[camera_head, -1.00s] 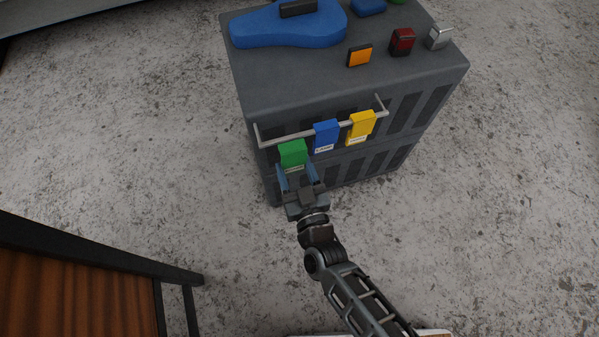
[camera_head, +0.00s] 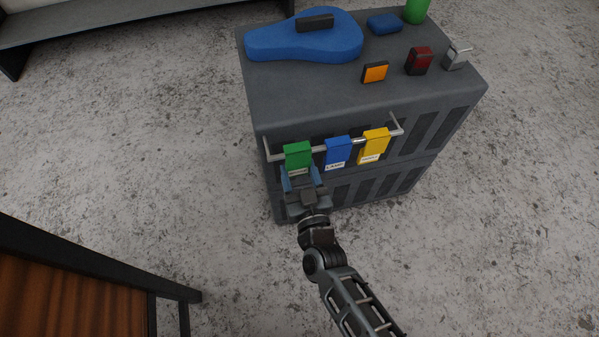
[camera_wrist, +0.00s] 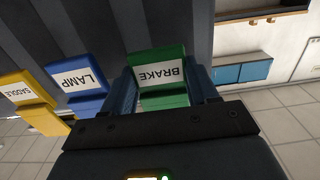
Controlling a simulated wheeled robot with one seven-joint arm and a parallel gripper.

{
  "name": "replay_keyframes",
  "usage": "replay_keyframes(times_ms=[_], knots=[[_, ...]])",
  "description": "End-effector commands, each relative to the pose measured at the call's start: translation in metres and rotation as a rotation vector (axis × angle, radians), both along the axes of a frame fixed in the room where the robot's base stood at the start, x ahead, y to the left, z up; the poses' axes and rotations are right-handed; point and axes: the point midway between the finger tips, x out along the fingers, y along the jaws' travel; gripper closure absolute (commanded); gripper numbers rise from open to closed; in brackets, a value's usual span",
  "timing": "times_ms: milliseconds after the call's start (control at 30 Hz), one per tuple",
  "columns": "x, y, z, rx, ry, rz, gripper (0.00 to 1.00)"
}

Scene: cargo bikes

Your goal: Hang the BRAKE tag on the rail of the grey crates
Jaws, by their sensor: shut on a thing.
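The green BRAKE tag (camera_head: 298,157) is at the left part of the metal rail (camera_head: 350,143) on the front of the grey crates (camera_head: 320,105). Its top is at the rail; I cannot tell whether its hook is fully over the bar. My gripper (camera_head: 300,180) is shut on the tag's lower part from the front. In the wrist view the BRAKE tag (camera_wrist: 159,76) sits between my two blue fingers (camera_wrist: 165,95), its label readable upside down. The blue LAMP tag (camera_head: 338,152) and yellow SADDLE tag (camera_head: 374,146) hang on the rail to its right.
On the crate top lie a blue case (camera_head: 305,38), a small blue item (camera_head: 384,23), a green cylinder (camera_head: 416,10), an orange reflector (camera_head: 375,72), a red light (camera_head: 419,61) and a grey lamp (camera_head: 455,58). A wooden-topped table (camera_head: 70,300) stands at lower left. The floor around is clear.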

Motion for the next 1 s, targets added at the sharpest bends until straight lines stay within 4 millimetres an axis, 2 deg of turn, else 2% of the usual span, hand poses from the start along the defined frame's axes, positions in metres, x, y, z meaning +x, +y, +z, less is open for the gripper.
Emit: replay_keyframes(times_ms=[400,433,700,733,1000], knots=[[0.0001,0.0001,-0.0027,0.0,-0.001,0.0,0.68],[0.0001,0.0001,-0.0027,0.0,-0.001,0.0,0.41],[0.0001,0.0,-0.0027,0.0,-0.001,0.0,0.15],[0.0001,0.0,-0.0027,0.0,-0.001,0.0,0.12],[-0.0015,-0.0005,-0.0028,0.0,0.0,0.0,0.12]])
